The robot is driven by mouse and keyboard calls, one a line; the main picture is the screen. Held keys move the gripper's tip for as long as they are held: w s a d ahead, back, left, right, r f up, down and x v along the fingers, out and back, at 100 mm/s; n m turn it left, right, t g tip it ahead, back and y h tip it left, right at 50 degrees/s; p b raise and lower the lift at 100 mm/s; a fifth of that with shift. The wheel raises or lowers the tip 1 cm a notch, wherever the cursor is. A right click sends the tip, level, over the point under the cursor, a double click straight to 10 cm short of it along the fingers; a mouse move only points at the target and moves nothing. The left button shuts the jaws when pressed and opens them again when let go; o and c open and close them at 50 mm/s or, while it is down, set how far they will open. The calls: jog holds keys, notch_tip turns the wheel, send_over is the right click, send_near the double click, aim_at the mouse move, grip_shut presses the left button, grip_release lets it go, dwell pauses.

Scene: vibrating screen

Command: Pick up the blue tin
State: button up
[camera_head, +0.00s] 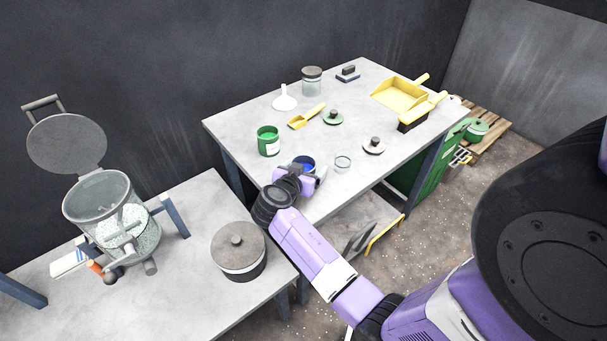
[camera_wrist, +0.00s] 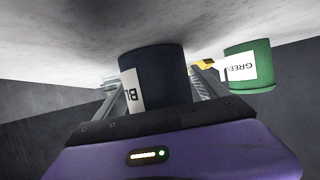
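The blue tin (camera_head: 305,162) stands upright near the front edge of the far table; my gripper (camera_head: 303,171) partly hides it in the head view. In the wrist view the dark blue tin (camera_wrist: 163,72) stands between the two fingers of my gripper (camera_wrist: 158,88), with a white label reading "BL" on its left side. One finger is on each side of the tin. The fingers look wide apart, with no clear grip on the tin. The tin appears to rest on the table.
A green tin (camera_head: 268,141) stands behind and left of the blue tin; it also shows in the wrist view (camera_wrist: 250,68). A small glass jar (camera_head: 342,164) is close to the right. A yellow scoop (camera_head: 306,117), lids and a yellow dustpan (camera_head: 399,94) lie farther back.

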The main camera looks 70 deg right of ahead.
jog(key=c, duration=1.4)
jog(key=shift+c, duration=0.4)
jog(key=shift+r, duration=0.15)
